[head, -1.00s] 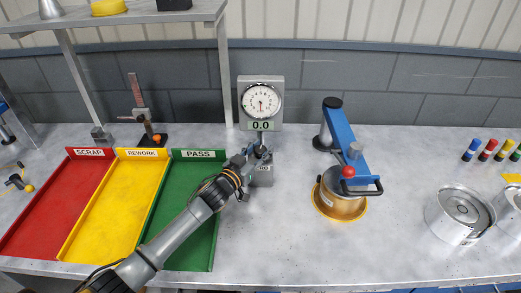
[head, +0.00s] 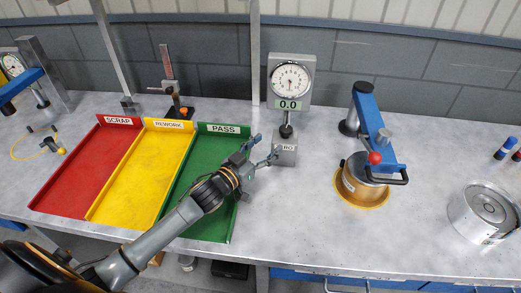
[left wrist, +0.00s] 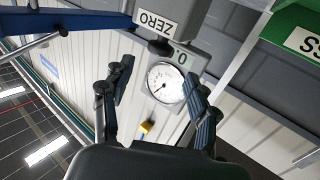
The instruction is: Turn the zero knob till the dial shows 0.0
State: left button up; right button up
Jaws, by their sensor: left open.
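The dial gauge (head: 291,78) stands upright on the bench in the head view, with a green readout (head: 288,104) showing 0.0. Below it the dark zero knob (head: 286,131) sits above a grey block marked ZERO (head: 285,152), its label partly hidden. My left gripper (head: 265,149) is open and empty, just left of the block, its fingers apart from the knob. In the left wrist view the gauge face (left wrist: 165,84) appears between the open fingers (left wrist: 160,95), tilted, with the ZERO label (left wrist: 155,22) above. My right gripper is not in view.
Red SCRAP (head: 85,165), yellow REWORK (head: 140,175) and green PASS (head: 225,215) trays lie to the left, my left arm crossing over them. A blue-armed press (head: 375,130) over a gold part (head: 358,190) stands right. Bare bench lies in front of the gauge.

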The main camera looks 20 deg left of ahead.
pick_arm(q)
jog(key=shift+v, duration=1.05)
